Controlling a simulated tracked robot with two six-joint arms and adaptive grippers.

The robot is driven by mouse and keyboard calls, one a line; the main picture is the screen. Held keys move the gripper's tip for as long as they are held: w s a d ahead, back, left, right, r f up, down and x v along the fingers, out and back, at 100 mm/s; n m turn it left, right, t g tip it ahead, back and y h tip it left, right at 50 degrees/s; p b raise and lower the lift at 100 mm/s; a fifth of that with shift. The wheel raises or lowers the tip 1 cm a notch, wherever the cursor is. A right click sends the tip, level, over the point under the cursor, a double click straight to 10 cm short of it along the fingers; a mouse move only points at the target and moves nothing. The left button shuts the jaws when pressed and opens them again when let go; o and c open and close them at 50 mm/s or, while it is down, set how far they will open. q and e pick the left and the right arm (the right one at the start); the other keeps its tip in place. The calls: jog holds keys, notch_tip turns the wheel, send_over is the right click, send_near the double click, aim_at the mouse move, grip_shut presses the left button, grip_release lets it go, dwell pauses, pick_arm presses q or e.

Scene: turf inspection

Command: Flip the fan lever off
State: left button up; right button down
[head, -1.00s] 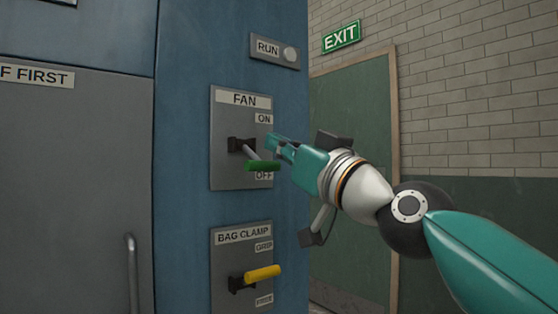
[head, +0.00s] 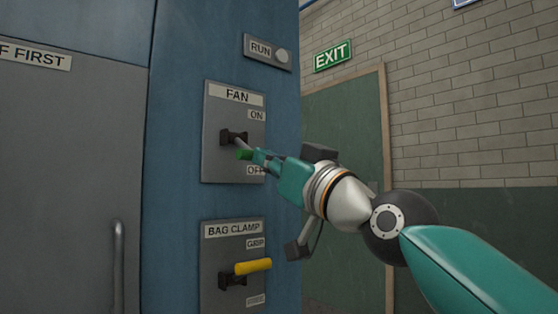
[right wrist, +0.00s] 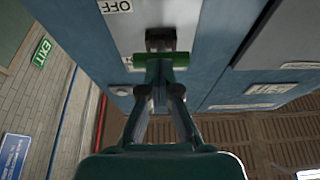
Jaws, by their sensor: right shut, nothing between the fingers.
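The fan lever, with its green handle (head: 243,155), stands out from the grey FAN panel (head: 215,168) in the head view. It slants outward and down from its dark pivot, its handle between the ON and OFF labels. My right gripper (head: 260,158) is shut and empty, its tips at the handle and hiding its right part. In the right wrist view the shut fingertips (right wrist: 160,62) overlap the middle of the green handle (right wrist: 181,58). Whether they touch it cannot be told. My left gripper is not in view.
Below is the BAG CLAMP panel with a yellow-handled lever (head: 253,266). A RUN button (head: 281,56) sits above the FAN panel. A grey door (head: 60,180) with a vertical handle is at left. A green door (head: 345,190) under an EXIT sign (head: 332,56) is behind my right arm.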

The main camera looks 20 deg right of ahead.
jog(key=shift+w+f, duration=0.1)
dwell(0.4)
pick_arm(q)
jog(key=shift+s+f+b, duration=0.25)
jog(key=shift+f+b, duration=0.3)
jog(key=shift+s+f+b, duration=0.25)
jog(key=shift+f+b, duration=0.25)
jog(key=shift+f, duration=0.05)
pick_arm(e)
jog(key=v, duration=1.1)
jog(key=shift+s+f, duration=0.25)
jog(key=shift+s, duration=0.05)
